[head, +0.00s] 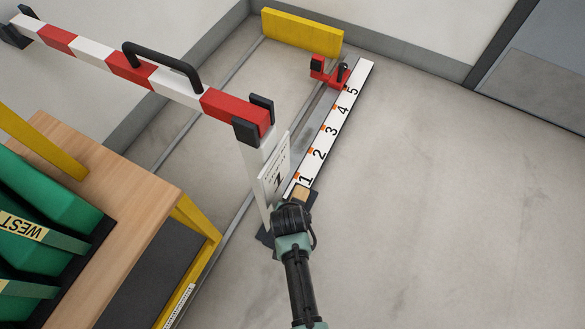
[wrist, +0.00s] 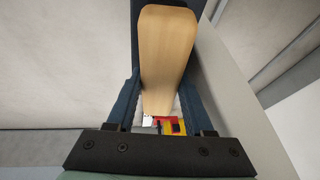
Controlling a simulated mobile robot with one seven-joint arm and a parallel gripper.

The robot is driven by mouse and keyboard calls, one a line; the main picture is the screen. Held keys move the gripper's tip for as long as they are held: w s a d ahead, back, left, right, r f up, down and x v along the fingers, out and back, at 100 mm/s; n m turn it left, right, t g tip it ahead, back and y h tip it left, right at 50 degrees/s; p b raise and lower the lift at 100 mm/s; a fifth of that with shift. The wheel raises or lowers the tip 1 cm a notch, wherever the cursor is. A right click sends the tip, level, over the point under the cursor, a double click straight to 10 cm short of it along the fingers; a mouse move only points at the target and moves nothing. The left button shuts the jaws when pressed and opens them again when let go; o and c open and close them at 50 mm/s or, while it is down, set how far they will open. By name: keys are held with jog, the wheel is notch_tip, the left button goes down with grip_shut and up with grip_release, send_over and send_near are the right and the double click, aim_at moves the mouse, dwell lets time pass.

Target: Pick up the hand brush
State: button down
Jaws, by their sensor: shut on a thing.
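A pale wooden piece with a rounded end, which I take to be the hand brush (wrist: 166,50), fills the space between the two dark fingers of my gripper (wrist: 168,85) in the wrist view. My gripper is shut on it. In the head view, only a small tan block of the brush (head: 301,192) shows at the tip of my gripper (head: 297,201), over the near end of the numbered strip. Bristles are not visible, and my gripper hides the rest of it.
The white strip numbered 1 to 5 (head: 333,128) runs away beyond my gripper. A red-and-white barrier arm (head: 129,68) with a white post and sign (head: 274,174) stands close to the left. A wooden-topped bench (head: 120,189) holds green bins (head: 48,192). The floor to the right is clear.

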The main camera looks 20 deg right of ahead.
jog(key=shift+r+p, duration=0.7)
jog(key=shift+r, duration=0.15)
notch_tip(320, 180, up, 2)
jog(key=shift+r+p, duration=0.2)
jog(key=shift+p, duration=0.7)
jog(key=s+a+p, duration=0.2)
jog(key=s+a, duration=0.2)
jog(key=s, duration=0.4)
jog(key=s+a+p, duration=0.3)
jog(key=s+a, duration=0.2)
jog(key=s, duration=0.2)
jog(key=shift+s+f, duration=0.3)
jog(key=shift+s, duration=0.05)
jog(key=c, duration=0.9)
grip_release()
jog(key=shift+d, duration=0.1)
jog(key=shift+c, duration=0.2)
grip_shut()
